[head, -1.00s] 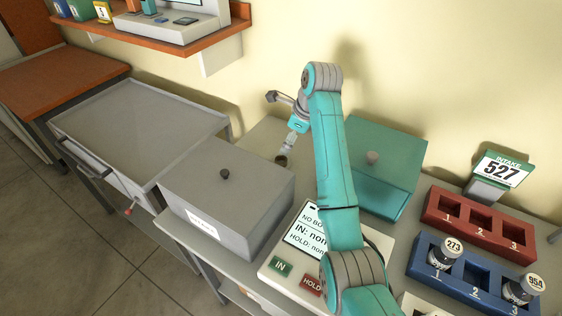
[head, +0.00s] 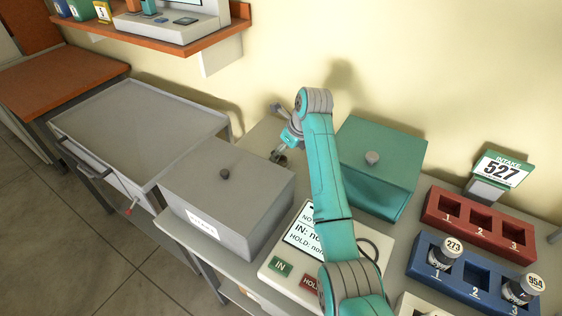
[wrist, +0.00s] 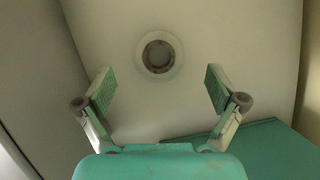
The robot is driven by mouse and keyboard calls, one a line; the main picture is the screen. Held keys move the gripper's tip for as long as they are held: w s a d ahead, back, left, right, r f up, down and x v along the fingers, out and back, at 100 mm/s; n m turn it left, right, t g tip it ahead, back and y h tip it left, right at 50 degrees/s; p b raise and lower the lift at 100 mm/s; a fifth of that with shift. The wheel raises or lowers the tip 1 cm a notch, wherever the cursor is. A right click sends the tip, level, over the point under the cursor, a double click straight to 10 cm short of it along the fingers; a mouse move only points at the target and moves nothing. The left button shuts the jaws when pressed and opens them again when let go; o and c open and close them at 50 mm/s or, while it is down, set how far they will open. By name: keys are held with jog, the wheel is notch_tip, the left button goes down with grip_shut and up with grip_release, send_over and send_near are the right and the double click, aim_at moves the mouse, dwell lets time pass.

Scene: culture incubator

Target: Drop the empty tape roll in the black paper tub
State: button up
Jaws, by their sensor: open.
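A small round ring with a dark centre, which looks like the empty tape roll (wrist: 159,56), lies on the pale bench top in the wrist view. It sits ahead of my open fingers and between their lines, with nothing held. In the head view my gripper (head: 280,156) is low over the bench between the grey box and the teal box, and it mostly hides the ring. In the wrist view my gripper (wrist: 160,88) has its two green-padded fingers spread wide. I cannot make out a black paper tub in any view.
A grey lidded box (head: 245,200) stands close left of my gripper, and a teal lidded box (head: 385,150) stands close right. A display panel (head: 300,240) lies in front. Red (head: 465,208) and blue (head: 450,262) racks, the blue with two jars, are at right. The grey cart (head: 145,115) at left has a clear top.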

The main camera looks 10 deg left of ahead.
aim_at(281, 159)
jog(key=x, duration=0.4)
jog(key=shift+s+d+f, duration=0.1)
jog(key=shift+f, duration=0.05)
jog(key=c, duration=1.2)
jog(key=shift+c, duration=0.2)
